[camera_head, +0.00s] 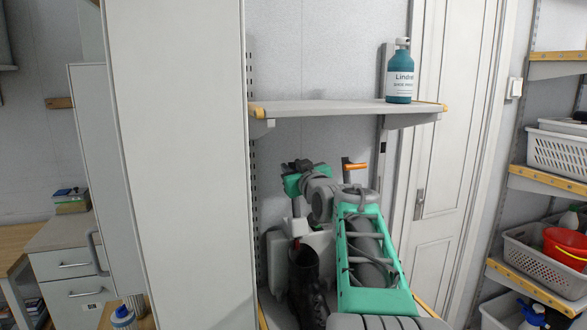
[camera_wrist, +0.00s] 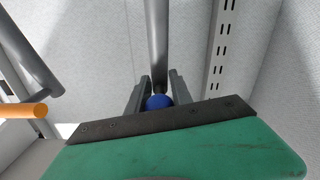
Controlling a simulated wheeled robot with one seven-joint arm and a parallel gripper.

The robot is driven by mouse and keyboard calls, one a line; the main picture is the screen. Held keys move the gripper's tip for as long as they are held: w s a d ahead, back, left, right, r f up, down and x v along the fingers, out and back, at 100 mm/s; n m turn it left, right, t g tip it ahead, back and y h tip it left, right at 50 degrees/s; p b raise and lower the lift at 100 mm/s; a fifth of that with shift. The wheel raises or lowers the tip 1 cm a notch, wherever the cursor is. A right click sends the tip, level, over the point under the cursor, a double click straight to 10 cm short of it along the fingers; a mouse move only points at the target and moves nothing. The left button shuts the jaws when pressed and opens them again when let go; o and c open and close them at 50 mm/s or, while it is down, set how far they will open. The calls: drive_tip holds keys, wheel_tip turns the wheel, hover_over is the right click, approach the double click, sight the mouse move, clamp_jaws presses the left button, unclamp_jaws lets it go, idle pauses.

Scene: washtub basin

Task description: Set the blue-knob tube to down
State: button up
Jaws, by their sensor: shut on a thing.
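The blue knob (camera_wrist: 158,102) sits between my gripper's two grey fingers (camera_wrist: 157,93) in the wrist view, and the fingers are shut on it. A grey tube (camera_wrist: 157,40) runs from the knob away from the camera, toward the top of the picture. In the head view my gripper (camera_head: 296,165) is below the shelf, in front of the back wall. The blue knob and its tube cannot be made out there, being hidden by my gripper and wrist.
An orange-knob tube (camera_head: 355,166) stands right of my gripper; its orange end (camera_wrist: 25,110) shows at left in the wrist view. A shelf (camera_head: 330,108) with a teal bottle (camera_head: 400,84) is above. A dark boot (camera_head: 308,290) stands below. A tall pale panel (camera_head: 180,160) closes the left.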

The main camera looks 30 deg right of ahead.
sight(297, 201)
clamp_jaws()
idle(0.7)
drive_tip(key=f+b, duration=0.3)
drive_tip(key=s+f+b, duration=0.1)
drive_tip(key=f+b, duration=0.2)
drive_tip(key=b, duration=0.1)
drive_tip(key=s+f+b, duration=0.1)
drive_tip(key=f+b, duration=0.2)
drive_tip(key=shift+s+a, duration=0.25)
drive_tip(key=shift+a, duration=0.05)
drive_tip(key=shift+r, duration=0.2)
drive_tip(key=o, duration=0.9)
unclamp_jaws()
